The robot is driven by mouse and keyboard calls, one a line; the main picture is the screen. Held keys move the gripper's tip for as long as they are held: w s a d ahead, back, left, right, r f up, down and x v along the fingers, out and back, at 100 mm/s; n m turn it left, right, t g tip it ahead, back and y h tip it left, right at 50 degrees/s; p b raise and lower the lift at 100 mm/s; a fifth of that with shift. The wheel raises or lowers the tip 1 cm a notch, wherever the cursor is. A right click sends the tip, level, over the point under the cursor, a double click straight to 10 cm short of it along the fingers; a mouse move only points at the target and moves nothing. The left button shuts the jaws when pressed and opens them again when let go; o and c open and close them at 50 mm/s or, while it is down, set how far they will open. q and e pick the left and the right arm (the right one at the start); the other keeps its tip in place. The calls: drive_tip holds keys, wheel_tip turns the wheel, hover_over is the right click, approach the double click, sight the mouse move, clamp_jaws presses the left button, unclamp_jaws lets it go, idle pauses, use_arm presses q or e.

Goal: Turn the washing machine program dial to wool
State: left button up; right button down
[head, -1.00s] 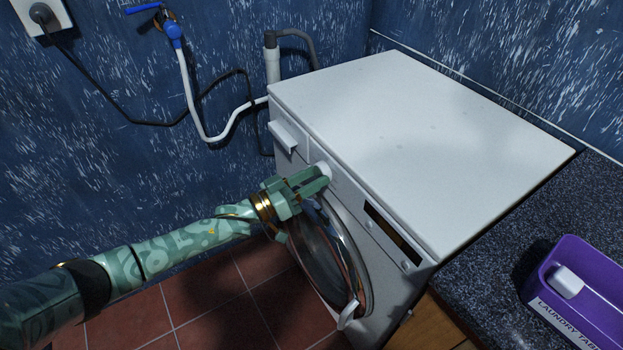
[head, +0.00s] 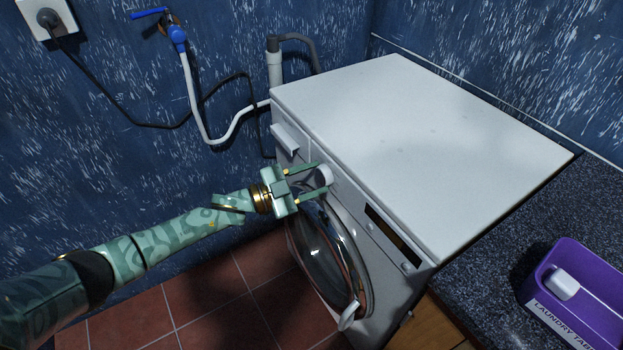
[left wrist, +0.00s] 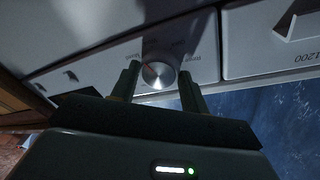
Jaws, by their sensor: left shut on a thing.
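The white washing machine (head: 420,140) stands against the wall, its control panel facing left. The round program dial (head: 325,174) sits on the panel beside the drawer. In the left wrist view the dial (left wrist: 158,75) is silvery, with a red mark at its upper left. My right gripper is not in view.
The round door (head: 328,255) is below the dial, with a handle (head: 348,316) at its lower edge. A display (head: 391,232) sits further along the panel. A purple tub (head: 575,300) stands on the dark counter (head: 480,250) at right. A hose (head: 195,110) hangs behind.

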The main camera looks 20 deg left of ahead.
use_arm(q)
drive_tip(key=shift+m+g+p, duration=0.3)
drive_tip(key=shift+m+g, duration=0.1)
drive_tip(key=shift+m, duration=1.8)
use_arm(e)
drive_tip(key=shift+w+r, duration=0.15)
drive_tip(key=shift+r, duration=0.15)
use_arm(q)
drive_tip(key=o, duration=0.9)
drive_tip(key=shift+o, duration=0.5)
drive_tip(key=shift+r, duration=0.1)
drive_tip(key=p+v, duration=0.3)
drive_tip(key=v, duration=1.3)
drive_tip(key=shift+s+r, duration=0.15)
drive_tip(key=shift+s, duration=0.1)
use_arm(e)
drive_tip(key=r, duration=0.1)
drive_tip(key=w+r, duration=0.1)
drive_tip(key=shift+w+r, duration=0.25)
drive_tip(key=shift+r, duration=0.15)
